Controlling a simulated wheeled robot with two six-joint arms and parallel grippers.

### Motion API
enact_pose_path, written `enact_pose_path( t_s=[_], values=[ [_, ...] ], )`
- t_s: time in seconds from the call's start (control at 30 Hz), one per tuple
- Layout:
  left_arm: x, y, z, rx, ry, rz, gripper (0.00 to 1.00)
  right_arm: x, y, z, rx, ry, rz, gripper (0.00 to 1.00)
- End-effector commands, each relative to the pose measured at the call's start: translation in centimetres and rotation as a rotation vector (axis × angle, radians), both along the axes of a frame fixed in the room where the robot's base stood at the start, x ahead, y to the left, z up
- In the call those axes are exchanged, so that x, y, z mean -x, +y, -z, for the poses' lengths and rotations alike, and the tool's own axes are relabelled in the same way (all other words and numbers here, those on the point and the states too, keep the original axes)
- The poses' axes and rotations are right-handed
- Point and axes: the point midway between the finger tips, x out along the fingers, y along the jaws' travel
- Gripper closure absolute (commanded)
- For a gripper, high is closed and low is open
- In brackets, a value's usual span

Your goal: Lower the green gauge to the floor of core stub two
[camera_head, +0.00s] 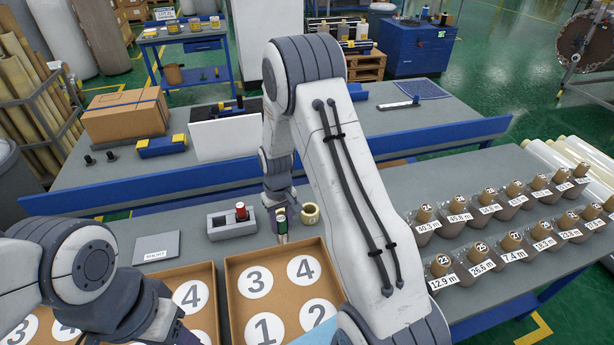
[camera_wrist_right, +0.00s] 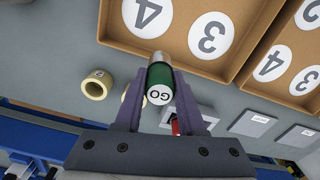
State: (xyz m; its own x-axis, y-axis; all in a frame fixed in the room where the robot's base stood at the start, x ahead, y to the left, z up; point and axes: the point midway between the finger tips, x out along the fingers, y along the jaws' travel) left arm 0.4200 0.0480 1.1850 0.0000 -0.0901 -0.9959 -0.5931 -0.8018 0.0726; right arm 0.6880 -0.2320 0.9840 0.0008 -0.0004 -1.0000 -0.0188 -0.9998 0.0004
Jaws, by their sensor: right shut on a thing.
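The green gauge (camera_wrist_right: 160,76) has a metal end and a face marked "GO". My right gripper (camera_wrist_right: 160,100) is shut on it, and the gauge also shows in the head view (camera_head: 281,222). One cream core stub (camera_head: 310,214) stands just right of the gripper in the head view. In the wrist view this stub (camera_wrist_right: 97,84) is apart from the gauge, with a small mark I cannot read. A second stub (camera_wrist_right: 127,92) is mostly hidden behind a gripper finger. I cannot tell which is stub two.
A grey holder (camera_head: 219,231) with a red gauge (camera_head: 240,211) stands left of the gripper. Cardboard trays with numbered circles (camera_head: 230,290) lie in front. A grey plate (camera_head: 156,247) lies left. Several labelled wrapped rolls (camera_head: 440,265) stand right. My right arm hides the middle.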

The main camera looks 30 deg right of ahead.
Motion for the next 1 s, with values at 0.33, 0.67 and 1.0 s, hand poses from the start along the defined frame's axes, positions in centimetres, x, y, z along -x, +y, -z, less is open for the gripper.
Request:
enact_pose_path(
  t_s=[0.33,0.67,1.0],
  values=[
    [0.0,0.0,1.6,0.0,0.0,0.0,0.5,-8.5,-10.7,-0.8,0.001,-0.002,0.035,1.0],
    [0.0,0.0,2.1,0.0,0.0,-0.001,0.5,-10.4,-15.0,-2.0,0.0,0.0,0.038,1.0],
    [0.0,0.0,3.3,0.0,0.0,0.0,0.5,-10.4,-15.0,-0.3,0.0,0.002,0.038,1.0]
  ],
)
